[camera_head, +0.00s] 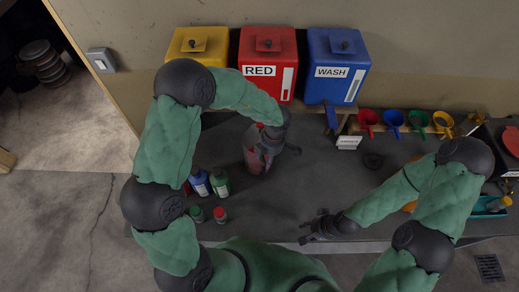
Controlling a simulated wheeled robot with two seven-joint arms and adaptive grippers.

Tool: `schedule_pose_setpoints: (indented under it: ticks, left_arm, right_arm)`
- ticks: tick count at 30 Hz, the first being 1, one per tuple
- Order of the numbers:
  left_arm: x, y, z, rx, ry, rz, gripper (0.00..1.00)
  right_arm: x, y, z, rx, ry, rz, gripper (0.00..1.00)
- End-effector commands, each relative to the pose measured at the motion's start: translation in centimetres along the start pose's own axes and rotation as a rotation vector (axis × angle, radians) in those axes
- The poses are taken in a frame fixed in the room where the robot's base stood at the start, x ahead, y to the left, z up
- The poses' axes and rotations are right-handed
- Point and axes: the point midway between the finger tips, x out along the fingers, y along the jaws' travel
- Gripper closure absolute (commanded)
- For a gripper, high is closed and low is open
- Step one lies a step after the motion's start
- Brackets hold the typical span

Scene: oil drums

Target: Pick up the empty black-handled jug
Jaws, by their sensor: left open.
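A translucent jug with a reddish tint (252,158) stands on the dark counter, left of centre. My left gripper (280,150) is open, over and beside the jug's right side, and hides part of it. I cannot make out a black handle or whether the jug is empty. I cannot tell whether the fingers touch it. My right gripper (308,228) is near the counter's front edge, apart from the jug, with its fingers spread and nothing between them.
Yellow (200,45), red (268,58) and blue (335,65) drums stand along the wall. Small bottles (209,184) stand left of the jug. Coloured funnels (393,120) are at the back right. The counter middle is clear.

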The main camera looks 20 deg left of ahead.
Motion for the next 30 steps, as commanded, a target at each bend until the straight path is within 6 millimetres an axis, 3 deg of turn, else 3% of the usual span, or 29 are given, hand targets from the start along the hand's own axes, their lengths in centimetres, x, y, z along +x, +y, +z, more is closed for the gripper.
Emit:
schedule_pose_setpoints:
  ticks: [6, 11, 21, 30]
  left_arm:
    - [3.4, -0.1, -0.1, 0.000, 0.002, -0.003, 0.56]
    - [4.6, -0.1, -0.1, 0.001, 0.000, -0.001, 0.56]
    - [8.8, -0.5, -0.3, 0.001, 0.000, -0.002, 0.56]
    - [9.3, -0.5, -0.2, 0.000, -0.001, -0.001, 0.56]
  right_arm:
    - [0.3, 0.1, -0.1, 0.000, 0.002, 0.000, 0.60]
    - [0.3, 0.1, -0.1, 0.000, 0.002, 0.000, 0.60]
    - [0.5, 0.2, -0.1, 0.000, 0.002, 0.000, 0.60]
    - [0.5, 0.2, -0.1, 0.000, 0.002, 0.000, 0.60]
